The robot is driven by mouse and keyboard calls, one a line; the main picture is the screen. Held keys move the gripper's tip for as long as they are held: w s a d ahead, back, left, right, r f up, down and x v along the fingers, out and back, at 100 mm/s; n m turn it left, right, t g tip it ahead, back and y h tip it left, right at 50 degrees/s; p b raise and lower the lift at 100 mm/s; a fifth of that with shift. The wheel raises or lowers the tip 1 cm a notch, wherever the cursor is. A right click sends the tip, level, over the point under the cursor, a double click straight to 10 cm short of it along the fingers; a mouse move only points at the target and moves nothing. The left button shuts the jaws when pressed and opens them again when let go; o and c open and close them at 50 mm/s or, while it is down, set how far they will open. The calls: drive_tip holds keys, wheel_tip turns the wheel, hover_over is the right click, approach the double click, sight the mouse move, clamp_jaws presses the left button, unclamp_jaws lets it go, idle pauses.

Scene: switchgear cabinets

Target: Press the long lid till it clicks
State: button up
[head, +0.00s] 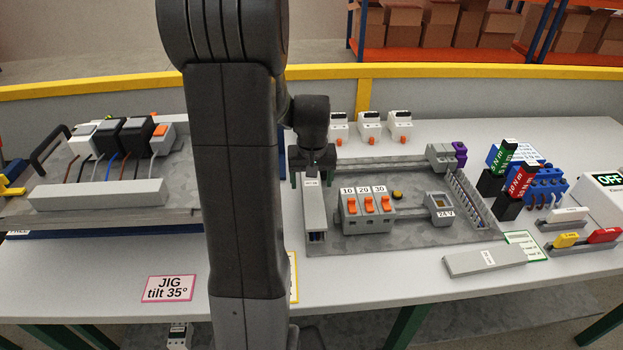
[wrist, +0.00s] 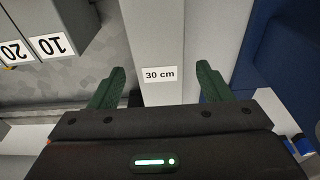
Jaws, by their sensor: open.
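The long lid (head: 315,208) is a grey strip lying along the left trunking of the mounting plate, running front to back. In the wrist view the lid (wrist: 155,35) carries a "30 cm" label. My gripper (head: 312,178) is over the lid's far part, pointing down. In the wrist view my gripper (wrist: 158,82) is open, with one dark green finger on each side of the lid and a gap at each side. I cannot tell whether the lid is fully seated. The duct's open front end (head: 316,237) shows below the lid.
Breakers marked 10, 20, 30 (head: 367,203) stand right of the lid. Another grey lid (head: 485,260) lies on the table's front right. Torque screwdrivers (head: 516,190) stand farther right. A tilted jig (head: 95,220) is at left. The front table strip is mostly clear.

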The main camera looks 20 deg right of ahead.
sight(312, 190)
drive_tip(key=shift+f, duration=0.1)
drive_tip(key=c, duration=1.2)
drive_tip(key=shift+f, duration=0.3)
drive_tip(key=o, duration=1.2)
drive_tip(key=shift+r, duration=0.2)
drive_tip(key=r, duration=0.4)
drive_tip(key=s+r, duration=0.1)
drive_tip(key=r, duration=0.4)
drive_tip(key=s+r+b, duration=0.1)
drive_tip(key=r, duration=0.3)
drive_tip(key=shift+a+r, duration=0.2)
drive_tip(key=shift+a, duration=0.05)
